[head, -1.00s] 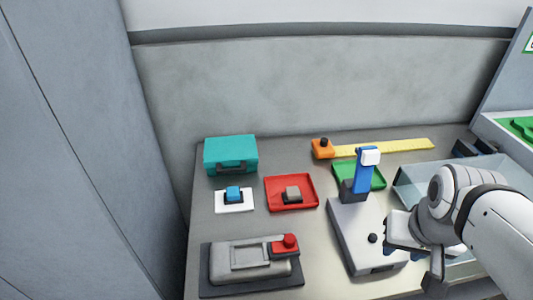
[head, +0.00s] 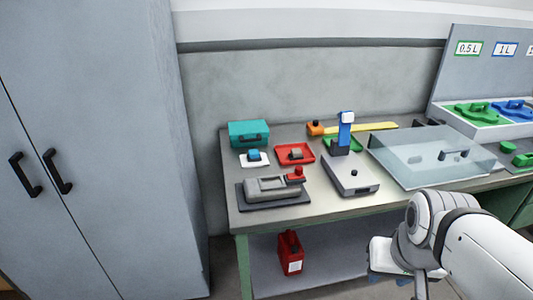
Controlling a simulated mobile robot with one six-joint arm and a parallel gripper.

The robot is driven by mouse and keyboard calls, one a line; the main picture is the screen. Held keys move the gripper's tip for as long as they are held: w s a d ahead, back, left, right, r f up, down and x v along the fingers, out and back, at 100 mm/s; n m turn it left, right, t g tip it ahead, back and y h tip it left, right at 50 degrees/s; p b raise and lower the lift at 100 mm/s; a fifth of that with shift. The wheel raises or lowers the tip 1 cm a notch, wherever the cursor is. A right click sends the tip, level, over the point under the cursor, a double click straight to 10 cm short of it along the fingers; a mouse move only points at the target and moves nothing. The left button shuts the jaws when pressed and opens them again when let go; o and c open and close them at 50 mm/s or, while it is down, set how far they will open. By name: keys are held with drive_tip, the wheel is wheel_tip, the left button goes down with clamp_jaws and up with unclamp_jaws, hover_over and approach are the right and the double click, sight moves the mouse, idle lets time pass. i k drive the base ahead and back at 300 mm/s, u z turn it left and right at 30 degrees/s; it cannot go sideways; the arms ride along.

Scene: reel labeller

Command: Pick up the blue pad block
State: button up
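In the head view, a small blue block (head: 254,154) sits on a white pad (head: 264,162) at the left of the workbench, in front of a teal case. It is apart from my gripper. My gripper (head: 396,278) is at the lower right, in front of the bench's front edge and well to the right of the block. Its fingers are small and partly hidden by the wrist, so I cannot tell whether it is open or shut.
A red tray (head: 307,160) lies right of the block. A grey device with a red knob (head: 273,189) stands in front, the teal case (head: 249,132) behind. A grey-and-blue stand (head: 345,133) and clear cover (head: 420,165) are further right. A tall cabinet (head: 95,130) flanks the left.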

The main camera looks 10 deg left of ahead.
sight(254, 155)
drive_tip(key=z, duration=0.1)
drive_tip(key=k, duration=0.25)
drive_tip(key=u, duration=0.3)
drive_tip(key=i, duration=1.65)
drive_tip(key=u, duration=0.1)
